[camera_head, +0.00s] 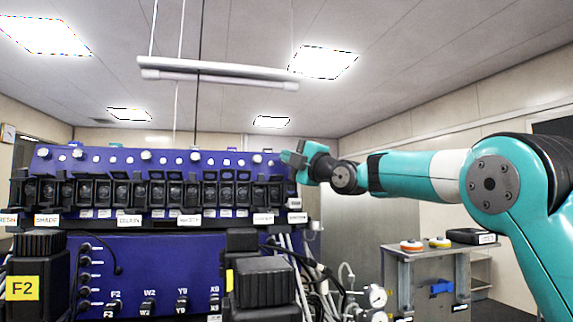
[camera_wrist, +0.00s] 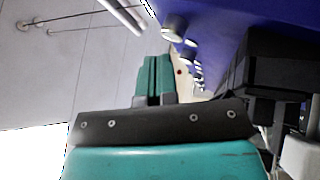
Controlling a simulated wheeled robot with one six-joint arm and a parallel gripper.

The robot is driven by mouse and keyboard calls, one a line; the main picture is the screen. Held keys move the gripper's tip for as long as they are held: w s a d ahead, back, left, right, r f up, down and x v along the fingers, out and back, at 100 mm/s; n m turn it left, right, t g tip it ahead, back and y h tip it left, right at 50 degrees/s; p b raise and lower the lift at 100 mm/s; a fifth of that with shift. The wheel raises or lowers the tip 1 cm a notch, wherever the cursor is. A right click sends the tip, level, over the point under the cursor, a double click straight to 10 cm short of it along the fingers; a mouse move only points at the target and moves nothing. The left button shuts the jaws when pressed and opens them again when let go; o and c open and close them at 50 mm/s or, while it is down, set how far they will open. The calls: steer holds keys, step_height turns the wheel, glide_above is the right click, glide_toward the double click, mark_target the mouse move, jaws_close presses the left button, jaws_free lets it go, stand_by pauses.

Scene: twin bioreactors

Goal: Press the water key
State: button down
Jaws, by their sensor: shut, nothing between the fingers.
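The blue control panel (camera_head: 150,165) spans the left and middle in the head view, with a row of black key units (camera_head: 165,193) and white knobs above them. Small labels run below the row, among them one at the right end (camera_head: 297,218); I cannot make out which key is the water key. My gripper (camera_head: 292,156) is at the panel's upper right end, above the row; any contact is unclear. In the wrist view my gripper (camera_wrist: 158,75) has its two teal fingers together and empty, with the blue panel (camera_wrist: 220,25) and its knobs (camera_wrist: 175,27) to the right.
Black boxes (camera_head: 264,283) stand in front of the panel, with hoses and a gauge (camera_head: 376,296) to their right. A metal cart (camera_head: 432,262) with orange and yellow round items stands at the right. A lamp tube (camera_head: 215,72) hangs above.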

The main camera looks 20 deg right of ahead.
steer(key=shift+s+b, duration=0.3)
steer(key=shift+b, duration=0.2)
steer(key=shift+s+r+b, duration=0.3)
steer(key=shift+s+b, duration=0.45)
steer(key=shift+s, duration=0.1)
steer(key=shift+s+r+b, duration=0.25)
steer(key=shift+s+b, duration=0.45)
steer(key=shift+s, duration=0.2)
steer(key=shift+s+r+b, duration=0.3)
steer(key=shift+s+b, duration=0.45)
steer(key=shift+s, duration=0.1)
